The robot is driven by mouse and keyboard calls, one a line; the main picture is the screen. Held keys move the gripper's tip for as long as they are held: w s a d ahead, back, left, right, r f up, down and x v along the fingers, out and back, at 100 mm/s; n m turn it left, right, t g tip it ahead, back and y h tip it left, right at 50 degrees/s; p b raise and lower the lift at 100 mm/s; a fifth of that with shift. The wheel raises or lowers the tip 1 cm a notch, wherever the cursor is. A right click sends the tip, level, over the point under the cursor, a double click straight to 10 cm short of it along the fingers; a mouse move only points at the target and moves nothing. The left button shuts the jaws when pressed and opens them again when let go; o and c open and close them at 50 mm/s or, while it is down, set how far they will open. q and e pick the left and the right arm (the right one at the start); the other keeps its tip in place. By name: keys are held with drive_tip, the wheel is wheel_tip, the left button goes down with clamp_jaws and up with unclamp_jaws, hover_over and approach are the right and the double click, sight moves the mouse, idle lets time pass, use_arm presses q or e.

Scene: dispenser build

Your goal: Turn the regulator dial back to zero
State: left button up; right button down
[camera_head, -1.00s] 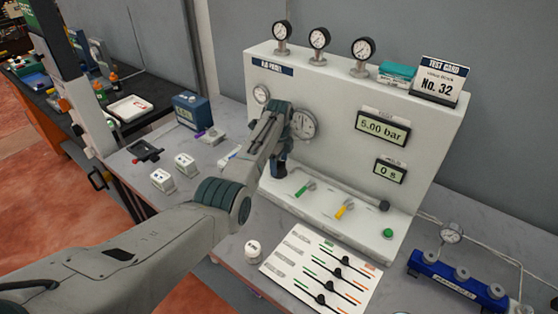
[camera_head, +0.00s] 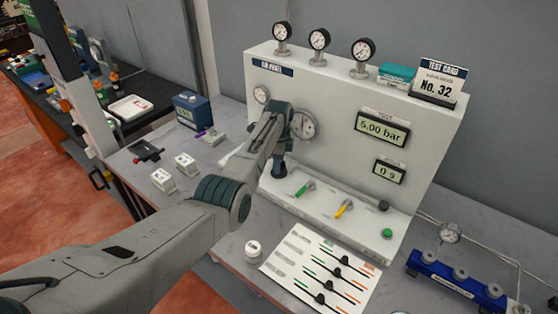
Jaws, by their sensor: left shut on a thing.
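The white air panel (camera_head: 330,95) stands on the grey bench. My left gripper (camera_head: 279,168) is at the panel's lower left front, below a large round gauge (camera_head: 307,126). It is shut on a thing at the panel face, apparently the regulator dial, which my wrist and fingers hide. The dial's pointer and scale cannot be seen. The upper display (camera_head: 382,128) reads 5.00 bar and the lower display (camera_head: 389,171) reads 0 s. My right gripper is not in view.
A green lever (camera_head: 305,189), a yellow lever (camera_head: 344,208) and a green button (camera_head: 387,234) sit on the panel's ledge. A blue manifold (camera_head: 455,283) is at right. A test card (camera_head: 440,80) tops the panel.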

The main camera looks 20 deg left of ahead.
use_arm(q)
drive_tip(key=n+p, duration=0.1)
drive_tip(key=n, duration=0.2)
drive_tip(key=shift+r+n, duration=0.1)
drive_tip(key=shift+n, duration=0.3)
drive_tip(key=n+p, duration=0.1)
drive_tip(key=n, duration=0.7)
drive_tip(key=n+p, duration=0.1)
drive_tip(key=n, duration=0.2)
drive_tip(key=shift+n, duration=0.3)
drive_tip(key=n, duration=0.3)
drive_tip(key=shift+n, duration=0.4)
drive_tip(key=n, duration=0.4)
drive_tip(key=shift+w, duration=0.1)
drive_tip(key=n, duration=0.4)
drive_tip(key=shift+n+p, duration=0.3)
drive_tip(key=shift+n, duration=1.6)
